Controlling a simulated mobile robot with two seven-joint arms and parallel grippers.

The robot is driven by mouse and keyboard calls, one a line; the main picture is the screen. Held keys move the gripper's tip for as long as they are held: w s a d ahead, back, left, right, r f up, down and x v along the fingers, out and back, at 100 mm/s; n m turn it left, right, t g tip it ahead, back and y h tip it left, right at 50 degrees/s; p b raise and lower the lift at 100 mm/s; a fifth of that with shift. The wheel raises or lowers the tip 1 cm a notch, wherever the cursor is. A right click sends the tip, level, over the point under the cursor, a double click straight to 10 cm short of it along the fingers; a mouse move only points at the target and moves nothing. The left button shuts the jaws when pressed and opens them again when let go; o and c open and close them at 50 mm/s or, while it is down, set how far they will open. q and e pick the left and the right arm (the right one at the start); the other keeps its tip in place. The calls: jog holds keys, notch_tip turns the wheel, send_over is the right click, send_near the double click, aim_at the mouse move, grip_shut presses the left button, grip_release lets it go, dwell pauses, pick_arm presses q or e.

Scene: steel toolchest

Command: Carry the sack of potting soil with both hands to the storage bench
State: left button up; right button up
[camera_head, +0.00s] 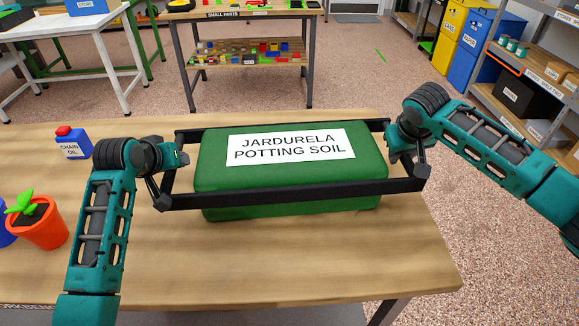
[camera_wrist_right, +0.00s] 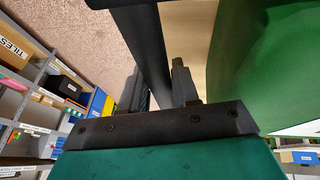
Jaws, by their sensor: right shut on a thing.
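The sack of potting soil (camera_head: 290,180) is a green block with a white label, over the wooden table in the head view. A black rectangular frame (camera_head: 300,197) runs around it. My right gripper (camera_head: 408,165) is shut on the frame's right bar, which also shows between the fingers in the right wrist view (camera_wrist_right: 148,50). The sack's green side (camera_wrist_right: 265,70) is beside it there. My left gripper (camera_head: 170,178) is at the frame's left bar; its finger closure is unclear. Whether the sack touches the table is hard to tell. No storage bench is identifiable.
A blue chain oil bottle (camera_head: 74,144) and an orange pot with a plant (camera_head: 38,222) stand on the wooden table (camera_head: 300,270) at left. A small parts bench (camera_head: 250,14) is behind, shelves (camera_head: 530,125) at right. Floor between is open.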

pick_arm(q)
grip_shut()
pick_arm(e)
grip_shut()
dwell(0.5)
pick_arm(q)
jog(key=shift+w+r, duration=0.15)
jog(key=shift+r, duration=0.1)
pick_arm(e)
jog(key=shift+w+r, duration=0.15)
jog(key=shift+r, duration=0.1)
